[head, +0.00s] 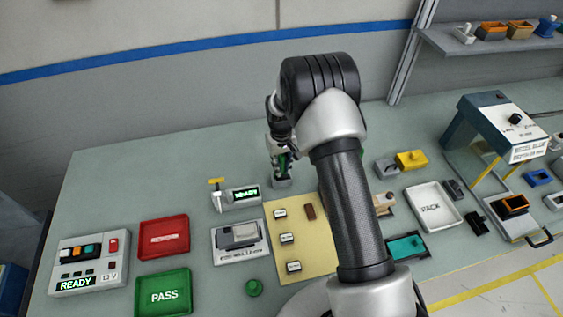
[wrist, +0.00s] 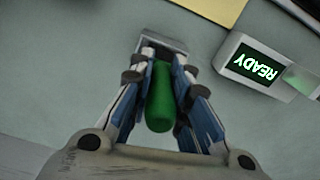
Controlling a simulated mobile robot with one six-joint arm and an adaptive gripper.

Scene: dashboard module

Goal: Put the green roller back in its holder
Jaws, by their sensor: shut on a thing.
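My gripper (head: 281,163) is at the back middle of the table, reaching down. In the wrist view, my gripper (wrist: 160,88) is shut on the green roller (wrist: 160,103), a smooth green cylinder between the two fingers. The roller also shows as a small green patch in the head view (head: 283,161). A small grey holder (head: 281,183) stands on the table right under the gripper. In the wrist view the holder (wrist: 152,44) shows just beyond the fingertips. The roller's far end is close to it; whether it sits inside or only above it, I cannot tell.
A READY display (head: 243,195) and a yellow-topped post (head: 217,190) stand to the left of the holder. A tan mat (head: 300,262) with small labelled blocks lies in front. A red tray (head: 163,255) and green PASS tray (head: 163,310) are further left.

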